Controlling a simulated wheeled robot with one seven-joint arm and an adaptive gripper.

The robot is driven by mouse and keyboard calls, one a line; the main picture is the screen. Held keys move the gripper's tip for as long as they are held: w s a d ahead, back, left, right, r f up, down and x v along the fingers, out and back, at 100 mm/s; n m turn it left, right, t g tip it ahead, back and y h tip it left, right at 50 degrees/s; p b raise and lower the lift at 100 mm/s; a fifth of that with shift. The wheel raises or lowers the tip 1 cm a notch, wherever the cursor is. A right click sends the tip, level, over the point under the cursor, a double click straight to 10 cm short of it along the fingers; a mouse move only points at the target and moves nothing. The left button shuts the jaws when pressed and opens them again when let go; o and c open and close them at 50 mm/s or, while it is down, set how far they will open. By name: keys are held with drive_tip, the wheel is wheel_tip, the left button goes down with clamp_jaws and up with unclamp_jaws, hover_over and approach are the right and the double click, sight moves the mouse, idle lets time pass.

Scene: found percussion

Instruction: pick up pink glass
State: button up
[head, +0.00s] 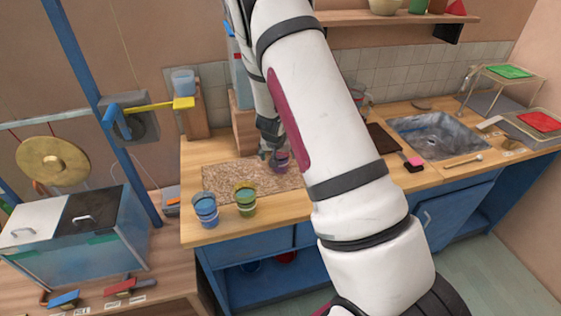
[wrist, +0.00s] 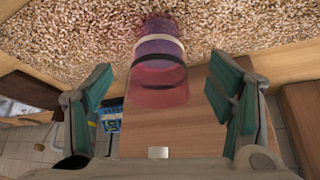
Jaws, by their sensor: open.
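The pink glass (wrist: 158,78) is a see-through tumbler with a white band and a dark band. In the wrist view it is in the upper middle, between the two fingers but clear of both. In the head view the pink glass (head: 279,160) stands at the right end of the speckled mat (head: 235,183), partly hidden by my arm. My gripper (wrist: 162,105) is open, with a green-padded finger on each side of the glass and a gap on both sides. In the head view my gripper (head: 270,140) is by the glass, its fingers small and hard to make out.
A blue glass (head: 205,210) and a green-yellow glass (head: 245,200) stand at the counter's front left. A wooden block (head: 243,128) stands behind my gripper. A dark board (head: 384,138) and a sink (head: 440,136) lie to the right. The speckled mat's left part is clear.

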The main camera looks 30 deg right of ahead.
drive_tip(key=shift+p+x, duration=0.6)
drive_tip(key=shift+x, duration=2.4)
drive_tip(key=c, duration=1.7)
drive_tip(key=shift+r, duration=0.15)
